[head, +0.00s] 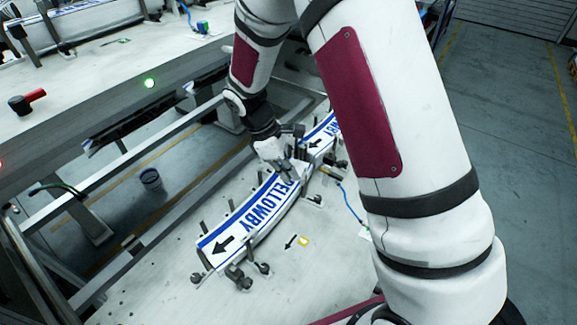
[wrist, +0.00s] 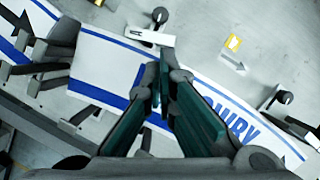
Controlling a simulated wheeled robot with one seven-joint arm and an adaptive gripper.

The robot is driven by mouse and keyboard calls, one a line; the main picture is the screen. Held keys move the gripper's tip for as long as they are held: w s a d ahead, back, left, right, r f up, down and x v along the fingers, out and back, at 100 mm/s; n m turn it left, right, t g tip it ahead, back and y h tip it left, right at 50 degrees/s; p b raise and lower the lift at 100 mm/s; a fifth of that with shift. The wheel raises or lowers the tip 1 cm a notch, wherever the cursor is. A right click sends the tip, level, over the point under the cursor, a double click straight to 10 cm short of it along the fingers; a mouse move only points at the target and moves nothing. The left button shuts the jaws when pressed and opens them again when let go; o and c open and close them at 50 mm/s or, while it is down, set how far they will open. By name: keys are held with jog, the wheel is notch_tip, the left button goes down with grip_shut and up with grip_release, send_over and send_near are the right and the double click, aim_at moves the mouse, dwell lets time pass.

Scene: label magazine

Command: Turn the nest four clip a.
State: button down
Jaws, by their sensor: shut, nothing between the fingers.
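My gripper (head: 287,172) is low over the label magazine, at the gap between two curved white-and-blue label stacks. In the wrist view the gripper (wrist: 163,78) has its dark green fingers together at the tips, with nothing between them. A clip with a pale bar (wrist: 150,37) and a dark round knob (wrist: 160,15) lies just beyond the fingertips, and I cannot tell whether they touch. No nest or clip marking is readable.
Several dark posts and knobbed clips (head: 240,277) stand around the stacks. A grey metal rail (head: 165,150) runs along the left. The plate's front area is clear.

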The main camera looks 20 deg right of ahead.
jog(key=shift+s+d+n+t+p, duration=0.1)
jog(key=shift+s+n+t+p, duration=0.35)
jog(key=shift+n, duration=0.7)
jog(key=shift+s+d+n+t+p, duration=0.1)
jog(key=shift+s+n+t+p, duration=0.35)
jog(key=shift+n, duration=0.7)
jog(key=shift+s+d+n+t+p, duration=0.15)
jog(key=shift+s+n+t, duration=0.1)
jog(key=shift+n, duration=0.5)
jog(key=shift+s+d+n+t+p, duration=0.1)
jog(key=shift+s+n+t+p, duration=0.15)
jog(key=shift+n, duration=0.55)
jog(key=shift+s+d+n+t+p, duration=0.1)
jog(key=shift+s+d+n+t, duration=0.15)
jog(key=shift+n, duration=0.5)
jog(key=shift+s+d+n+t, duration=0.1)
jog(key=shift+n+t, duration=0.25)
jog(key=shift+n, duration=0.35)
jog(key=shift+s+d, duration=0.2)
jog(key=shift+d, duration=0.05)
